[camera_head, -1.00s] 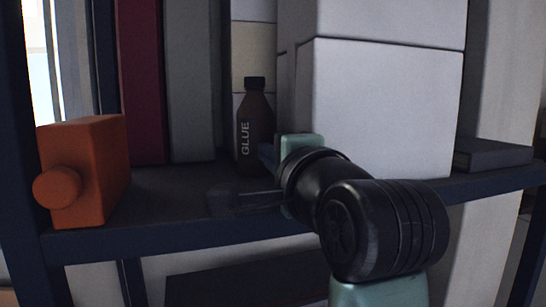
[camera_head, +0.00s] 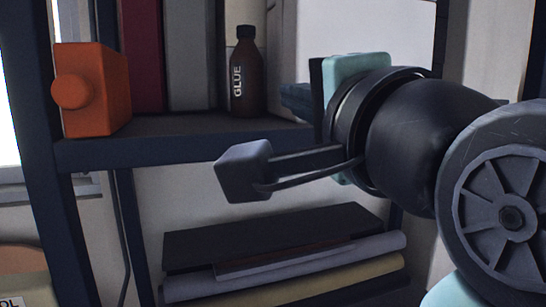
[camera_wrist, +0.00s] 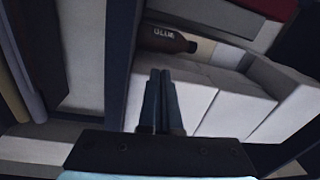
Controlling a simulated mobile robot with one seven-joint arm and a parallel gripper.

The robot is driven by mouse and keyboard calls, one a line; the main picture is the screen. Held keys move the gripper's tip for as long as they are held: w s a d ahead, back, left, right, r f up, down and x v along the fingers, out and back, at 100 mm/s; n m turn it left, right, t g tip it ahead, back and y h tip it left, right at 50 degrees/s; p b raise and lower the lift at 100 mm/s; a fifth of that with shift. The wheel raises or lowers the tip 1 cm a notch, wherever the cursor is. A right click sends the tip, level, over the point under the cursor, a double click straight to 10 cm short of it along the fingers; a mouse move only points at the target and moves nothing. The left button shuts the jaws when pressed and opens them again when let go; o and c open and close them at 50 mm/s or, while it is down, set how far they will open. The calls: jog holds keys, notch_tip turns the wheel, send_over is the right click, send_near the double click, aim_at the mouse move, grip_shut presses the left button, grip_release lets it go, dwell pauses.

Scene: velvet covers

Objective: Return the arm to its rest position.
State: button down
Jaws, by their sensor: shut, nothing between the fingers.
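My gripper (camera_head: 286,99) is in the right half of the head view, in front of the shelf, with its dark blue fingers pointing left. In the wrist view its two fingers (camera_wrist: 160,74) lie together, shut and empty. The dark glue bottle (camera_head: 245,72) stands upright on the shelf to the left of my fingers, apart from them in the picture. It also shows in the wrist view (camera_wrist: 167,38), lying sideways in the picture beyond the fingertips. My arm hides part of the shelf's right side.
An orange block with a round knob (camera_head: 98,90) stands at the shelf's left end. Upright books (camera_head: 190,55) stand behind, and large white boxes (camera_wrist: 235,105) are to the right. A dark upright (camera_head: 50,180) bounds the left.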

notch_tip(320, 180, down, 6)
jog(key=a+n+t+h+b, duration=0.1)
jog(key=n+t+h+b, duration=0.1)
jog(key=n+t+b, duration=0.25)
jog(key=s+a+f+n+t+h+b, duration=0.1)
jog(key=s+f+n+t+h+b, duration=0.1)
jog(key=s+n, duration=0.6)
jog(key=s+t+h+b, duration=0.1)
jog(key=t+b, duration=0.1)
jog(key=b, duration=0.1)
jog(key=shift+s+a+t, duration=0.2)
jog(key=shift+a+t, duration=0.15)
jog(key=shift+a, duration=0.05)
jog(key=shift+n, duration=0.25)
